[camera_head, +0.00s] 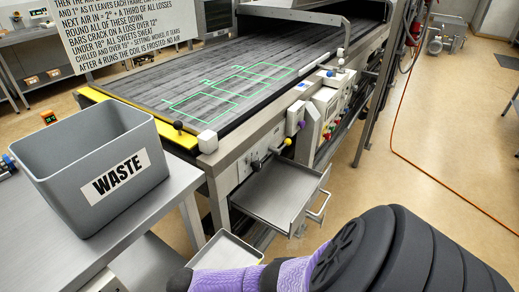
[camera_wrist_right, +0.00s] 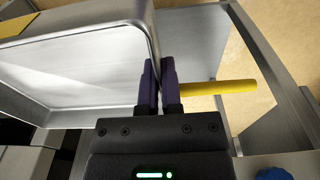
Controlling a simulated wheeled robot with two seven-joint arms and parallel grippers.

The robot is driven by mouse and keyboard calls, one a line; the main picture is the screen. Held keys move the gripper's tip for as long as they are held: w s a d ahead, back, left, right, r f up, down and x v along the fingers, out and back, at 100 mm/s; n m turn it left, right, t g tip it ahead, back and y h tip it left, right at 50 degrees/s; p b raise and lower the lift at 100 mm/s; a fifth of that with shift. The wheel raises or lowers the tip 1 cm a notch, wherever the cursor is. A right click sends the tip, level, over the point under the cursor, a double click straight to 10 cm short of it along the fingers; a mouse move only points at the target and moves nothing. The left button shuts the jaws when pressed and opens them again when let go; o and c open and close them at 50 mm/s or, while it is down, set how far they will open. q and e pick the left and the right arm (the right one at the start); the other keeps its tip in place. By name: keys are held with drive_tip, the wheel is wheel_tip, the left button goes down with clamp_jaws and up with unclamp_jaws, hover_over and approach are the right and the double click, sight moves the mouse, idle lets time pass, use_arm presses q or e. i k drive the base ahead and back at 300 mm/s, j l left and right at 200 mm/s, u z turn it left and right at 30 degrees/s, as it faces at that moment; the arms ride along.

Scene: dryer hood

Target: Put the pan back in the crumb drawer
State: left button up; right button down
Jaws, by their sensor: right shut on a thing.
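The pan (camera_head: 228,250), a shallow grey metal tray with a raised rim, shows at the bottom of the head view, partly cut off and hidden by my right arm. In the right wrist view, the pan (camera_wrist_right: 75,70) fills the left side. My right gripper (camera_wrist_right: 160,75) is shut on its rim, with one dark finger on each side of the wall. The crumb drawer (camera_head: 280,190) is pulled out from under the conveyor, a shallow grey tray with a bar handle (camera_head: 320,206). The pan is below and left of it, apart in the picture. My left gripper is out of view.
A grey WASTE bin (camera_head: 95,165) stands on the metal table (camera_head: 130,225) at the left. The conveyor machine (camera_head: 245,75) rises behind the drawer, with knobs beside it. A yellow bar (camera_wrist_right: 220,88) shows near the gripper. Open floor (camera_head: 410,150) lies to the right.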

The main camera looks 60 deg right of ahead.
sight(280, 190)
drive_tip(key=l, duration=0.35)
drive_tip(key=i+l, duration=0.15)
drive_tip(key=l, duration=0.2)
drive_tip(key=k+l, duration=0.1)
drive_tip(key=l, duration=0.7)
drive_tip(key=l+z, duration=0.1)
drive_tip(key=l, duration=0.75)
drive_tip(key=k, duration=0.05)
